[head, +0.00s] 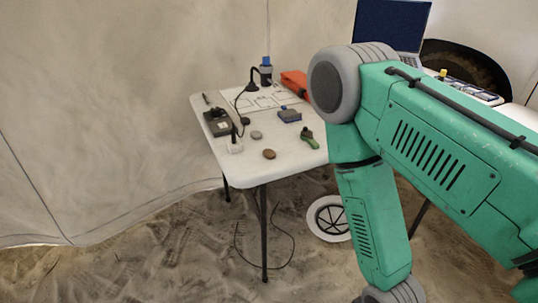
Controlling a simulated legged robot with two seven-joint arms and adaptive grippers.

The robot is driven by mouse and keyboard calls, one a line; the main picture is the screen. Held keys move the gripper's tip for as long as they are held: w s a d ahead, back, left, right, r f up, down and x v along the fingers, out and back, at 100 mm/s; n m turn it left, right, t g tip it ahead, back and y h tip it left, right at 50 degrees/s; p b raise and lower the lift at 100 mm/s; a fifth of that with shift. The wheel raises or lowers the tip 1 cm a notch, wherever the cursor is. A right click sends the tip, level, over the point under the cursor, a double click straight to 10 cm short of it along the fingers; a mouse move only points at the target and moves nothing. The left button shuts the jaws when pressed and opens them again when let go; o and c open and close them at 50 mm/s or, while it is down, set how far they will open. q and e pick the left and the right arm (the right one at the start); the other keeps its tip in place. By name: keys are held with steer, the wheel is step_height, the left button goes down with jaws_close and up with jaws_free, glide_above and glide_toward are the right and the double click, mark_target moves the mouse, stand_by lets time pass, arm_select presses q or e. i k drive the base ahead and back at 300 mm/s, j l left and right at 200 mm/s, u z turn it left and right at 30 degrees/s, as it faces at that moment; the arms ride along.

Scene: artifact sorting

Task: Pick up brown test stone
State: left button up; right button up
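The brown test stone (269,154) is a small round brown piece. It lies on the white table (262,173) near its front edge. A similar grey stone (256,134) lies a little behind it and to the left. My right arm, green with grey joints, crosses the right side of the head view and bends down in front of the table's right part. Its gripper is below the bottom edge of the picture. My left gripper is not in view. Nothing touches the brown stone.
A dark box device (217,123), a white item (234,146), a green-handled tool (309,139), a small blue-grey box (289,115) and an orange case (294,83) share the table. A laptop (392,24) stands behind. A wheel (329,218) lies on the sandy floor. The floor at front left is clear.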

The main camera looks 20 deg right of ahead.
mark_target(269, 154)
steer(key=z, duration=0.45)
steer(key=i+l+z, duration=0.1)
steer(key=z, duration=0.3)
steer(key=i+z, duration=0.5)
steer(key=z, duration=0.25)
